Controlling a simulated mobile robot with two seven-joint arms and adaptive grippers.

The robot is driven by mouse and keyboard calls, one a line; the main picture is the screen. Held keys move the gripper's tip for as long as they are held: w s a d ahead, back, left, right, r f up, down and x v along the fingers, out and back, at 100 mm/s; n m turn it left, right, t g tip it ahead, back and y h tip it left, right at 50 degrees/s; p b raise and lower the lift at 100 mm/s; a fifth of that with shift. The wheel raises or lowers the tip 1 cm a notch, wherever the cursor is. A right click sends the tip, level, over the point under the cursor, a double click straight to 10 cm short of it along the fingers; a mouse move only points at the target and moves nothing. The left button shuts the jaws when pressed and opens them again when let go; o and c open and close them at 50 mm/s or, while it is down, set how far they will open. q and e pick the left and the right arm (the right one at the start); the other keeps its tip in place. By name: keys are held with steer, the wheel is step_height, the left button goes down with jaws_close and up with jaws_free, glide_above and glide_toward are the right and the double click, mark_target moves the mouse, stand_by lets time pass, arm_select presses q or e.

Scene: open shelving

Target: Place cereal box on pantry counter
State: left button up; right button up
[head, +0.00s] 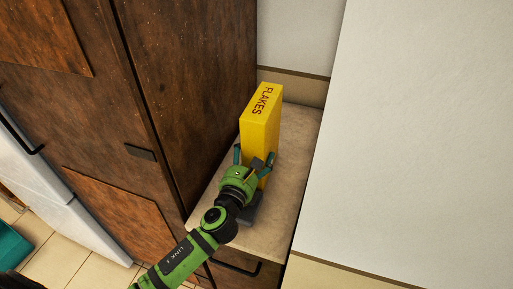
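The yellow cereal box (261,121), marked FLAKES, stands upright over the pale pantry counter (292,180) in the head view. My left gripper (254,156), on the green arm from the lower left, has one finger at each side of the box. The fingers lie close against it, and the gripper looks shut on it. The gripper and wrist cover the lower front of the box, so I cannot tell whether its base rests on the counter. My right gripper is not in view.
A tall dark wooden cabinet (200,70) borders the counter on the left. A white wall panel (420,130) borders it on the right. A backsplash (306,88) closes the back. Bare counter shows beside the box. A drawer with a black handle (236,266) is below.

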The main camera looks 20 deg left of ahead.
arm_select(q)
step_height(320, 180, up, 10)
steer(key=shift+p, duration=1.15)
steer(key=shift+s+f, duration=0.25)
steer(key=shift+s, duration=0.1)
steer(key=s, duration=0.2)
steer(key=s+f, duration=0.1)
steer(key=s, duration=0.1)
steer(key=s+f, duration=0.1)
steer(key=s, duration=0.1)
steer(key=shift+a+f, duration=0.1)
steer(key=shift+f, duration=0.05)
glide_toward(246, 145)
steer(key=shift+s+a, duration=0.15)
steer(key=shift+s, duration=0.45)
steer(key=shift+s+a, duration=0.15)
steer(key=shift+s, duration=0.4)
